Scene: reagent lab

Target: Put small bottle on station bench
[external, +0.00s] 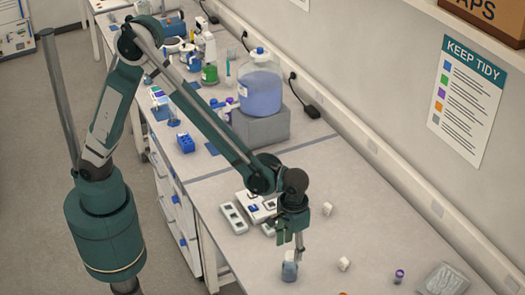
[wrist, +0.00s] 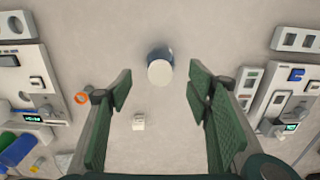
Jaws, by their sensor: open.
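A small bottle (external: 289,272) with a blue body stands upright on the pale bench top (external: 330,235) near the front in the external view. In the wrist view the small bottle (wrist: 160,70) shows from above, its round white cap facing the camera. My gripper (external: 291,242) points down just above the bottle and partly covers its top in the external view. In the wrist view my gripper (wrist: 158,88) is open, with the green fingers wide apart and nothing held. The bottle appears between and slightly beyond the fingertips; contact is not visible.
White instruments (external: 250,208) stand left of my gripper. Small white blocks (external: 344,264), a purple-capped vial (external: 399,276) and a clear tray (external: 443,281) lie to the right. A large blue carboy (external: 260,88) stands on a grey block behind. Bare bench lies between these things.

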